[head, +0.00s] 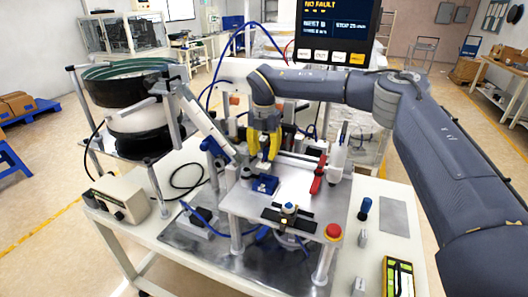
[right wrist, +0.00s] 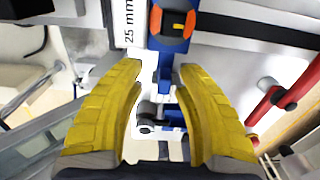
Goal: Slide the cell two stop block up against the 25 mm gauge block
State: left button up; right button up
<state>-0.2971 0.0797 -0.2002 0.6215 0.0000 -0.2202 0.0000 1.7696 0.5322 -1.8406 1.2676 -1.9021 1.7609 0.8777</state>
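My right gripper (head: 265,162) has yellow fingers and points down over the middle of the feeder table. In the right wrist view, its fingertips (right wrist: 160,68) are wide apart, with nothing gripped. A white gauge block marked 25 mm (right wrist: 130,22) is just beyond the left fingertip. Beside it on the right is a blue block with orange sides and a dark centre (right wrist: 172,25), seemingly the stop block. I cannot tell whether the two touch. A blue part (head: 265,184) shows just in front of the gripper in the head view. My left gripper is out of view.
A red-handled clamp (head: 318,175) stands right of the gripper. The bowl feeder (head: 130,85) and its chute are on the left. A red button (head: 333,232) sits at the plate's front right.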

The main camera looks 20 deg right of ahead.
notch_tip(320, 180, up, 12)
dwell(0.7)
dwell(0.4)
